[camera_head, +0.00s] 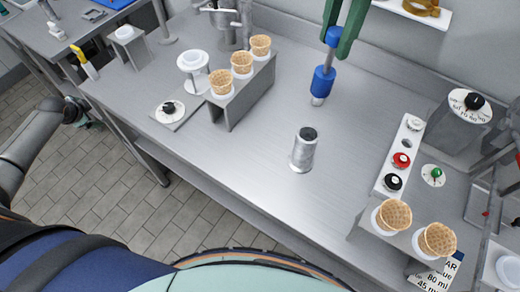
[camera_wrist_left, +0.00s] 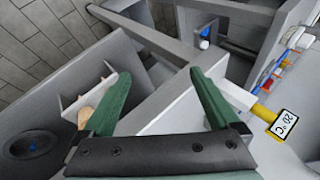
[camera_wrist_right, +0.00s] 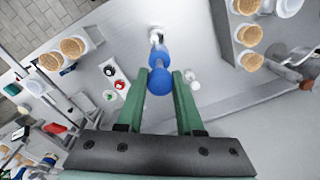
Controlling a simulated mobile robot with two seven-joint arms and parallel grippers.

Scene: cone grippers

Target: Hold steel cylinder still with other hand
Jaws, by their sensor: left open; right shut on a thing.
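The steel cylinder (camera_head: 303,152) stands upright on the bare middle of the steel table in the head view. My right gripper (camera_head: 343,32) is at the back of the table, shut on a blue-and-grey tool (camera_head: 323,80) that hangs down with a metal tip. The tool is apart from the cylinder, behind it and slightly right. The tool also shows between the green fingers in the right wrist view (camera_wrist_right: 160,80). My left gripper (camera_head: 84,117) is far left, beyond the table's edge and well away from the cylinder. Its fingers are spread and empty in the left wrist view (camera_wrist_left: 165,105).
A steel stand with several cones (camera_head: 242,66) is at the back left. A panel with coloured knobs (camera_head: 401,160) and more cones (camera_head: 391,216) are at the right. A dial box (camera_head: 466,108) stands behind them. The table around the cylinder is clear.

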